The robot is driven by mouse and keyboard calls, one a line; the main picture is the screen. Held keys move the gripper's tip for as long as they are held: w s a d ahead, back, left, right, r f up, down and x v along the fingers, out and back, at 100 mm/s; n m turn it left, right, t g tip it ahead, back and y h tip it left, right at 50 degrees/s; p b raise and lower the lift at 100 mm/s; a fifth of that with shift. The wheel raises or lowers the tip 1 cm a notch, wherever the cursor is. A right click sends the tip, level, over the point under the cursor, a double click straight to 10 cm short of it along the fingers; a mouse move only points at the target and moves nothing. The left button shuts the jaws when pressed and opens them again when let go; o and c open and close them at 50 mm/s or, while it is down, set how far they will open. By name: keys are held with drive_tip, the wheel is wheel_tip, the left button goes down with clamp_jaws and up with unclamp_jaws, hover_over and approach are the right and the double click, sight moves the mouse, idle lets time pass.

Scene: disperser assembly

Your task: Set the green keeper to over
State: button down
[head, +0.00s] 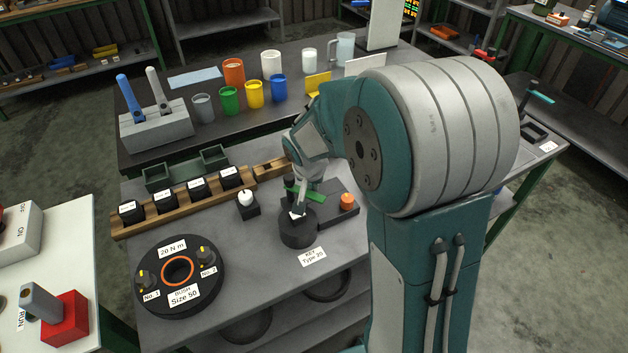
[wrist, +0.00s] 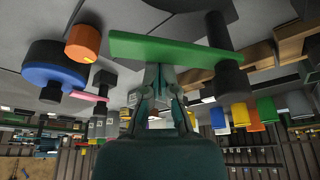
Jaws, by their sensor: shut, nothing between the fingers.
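The green keeper is a flat bar, partly hidden by my gripper in the head view (head: 312,194). It shows in full length in the wrist view (wrist: 170,49), with a dark post (wrist: 222,50) at its right end. In the head view it lies by a dark round block (head: 298,232) and a dark plate (head: 327,212) with an orange knob (head: 347,201). My gripper (head: 300,203) points down at the keeper. In the wrist view my gripper's fingers (wrist: 157,72) are together and empty, close against the keeper's edge; I cannot tell if they touch it.
A white-topped button (head: 246,199) stands left of the keeper. A round dark fixture (head: 180,303) with two knobs is at the front left. A wooden rack (head: 182,213) with labelled black blocks lies behind. Several coloured cups stand on the back table. Bare tabletop shows in front.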

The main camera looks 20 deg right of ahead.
sight(308, 197)
drive_tip(key=shift+s+a+m, duration=0.4)
drive_tip(key=shift+a+m, duration=0.1)
drive_tip(key=shift+m, duration=0.1)
drive_tip(key=shift+s+a+m+g+h, duration=0.15)
drive_tip(key=shift+s+m+g+h, duration=0.2)
drive_tip(key=shift+m, duration=0.55)
drive_tip(key=shift+s+a, duration=0.25)
drive_tip(key=shift+a, duration=0.1)
drive_tip(key=shift+s+a, duration=0.15)
